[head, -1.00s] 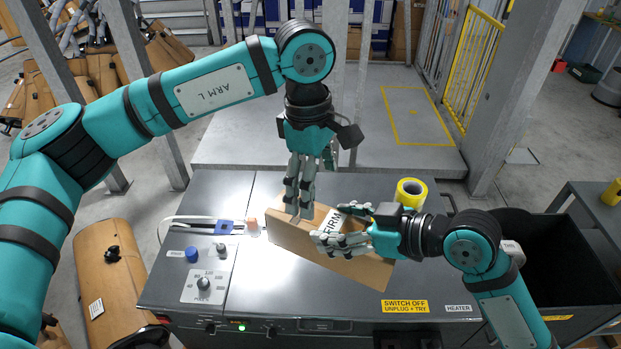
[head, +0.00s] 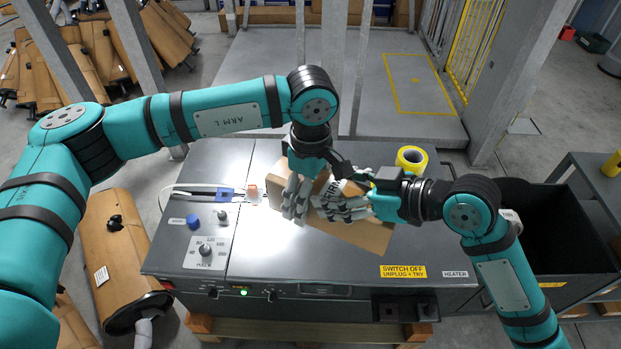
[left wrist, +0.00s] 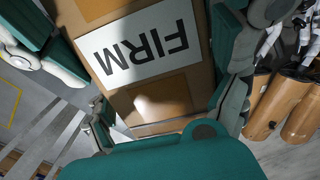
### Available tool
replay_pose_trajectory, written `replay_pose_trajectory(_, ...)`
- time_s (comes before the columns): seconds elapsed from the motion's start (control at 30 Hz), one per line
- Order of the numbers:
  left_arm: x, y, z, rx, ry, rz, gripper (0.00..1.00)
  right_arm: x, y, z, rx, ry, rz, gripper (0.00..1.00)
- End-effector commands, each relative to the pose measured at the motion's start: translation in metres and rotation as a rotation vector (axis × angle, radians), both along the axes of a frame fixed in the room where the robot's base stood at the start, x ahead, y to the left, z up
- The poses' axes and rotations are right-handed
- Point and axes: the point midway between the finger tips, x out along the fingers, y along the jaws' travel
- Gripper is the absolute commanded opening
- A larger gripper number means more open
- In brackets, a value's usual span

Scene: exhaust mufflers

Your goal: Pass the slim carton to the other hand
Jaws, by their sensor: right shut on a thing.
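The slim carton (head: 365,236) is brown cardboard with a white label reading FIRM. In the head view it is tilted over the grey bench top. My right gripper (head: 338,207) is shut on it from the right, with its fingers across the labelled face. My left gripper (head: 296,197) points down at the carton's left end, its fingers open around it. In the left wrist view the carton (left wrist: 165,98) lies between the left fingers, its label facing the camera. Finger contact on the far side is hidden.
The grey bench (head: 275,262) carries a yellow tape roll (head: 411,158) behind the right gripper. A blue knob (head: 193,221) and a dial (head: 205,250) are at its left. A black bin (head: 565,235) stands at right. The front middle of the bench is clear.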

Motion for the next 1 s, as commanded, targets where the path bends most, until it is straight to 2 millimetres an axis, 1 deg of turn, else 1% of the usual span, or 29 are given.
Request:
replay_pose_trajectory(0.3, 0.0007, 0.0, -0.0018, -0.002, -0.001, 0.001, 0.94, -0.0009, 0.0014, 0.0024, 0.005, -0.003, 0.004, 0.22)
replay_pose_trajectory(0.8, 0.0026, -0.0005, -0.0007, -0.004, -0.007, 0.003, 0.28, -0.0038, 0.0037, 0.0024, 0.008, 0.0, 0.013, 0.23)
replay_pose_trajectory(0.87, 0.0028, -0.0006, -0.0006, -0.005, -0.008, 0.004, 0.28, -0.0041, 0.004, 0.0023, 0.008, 0.0, 0.013, 0.23)
replay_pose_trajectory(0.9, 0.0031, -0.0009, 0.0001, -0.007, -0.009, 0.004, 0.27, -0.0043, 0.0041, 0.0023, 0.008, 0.001, 0.013, 0.7)
replay_pose_trajectory(1.0, 0.003, -0.0011, 0.0003, -0.007, -0.009, 0.005, 0.27, -0.0042, 0.004, 0.002, 0.007, 0.001, 0.013, 0.83)
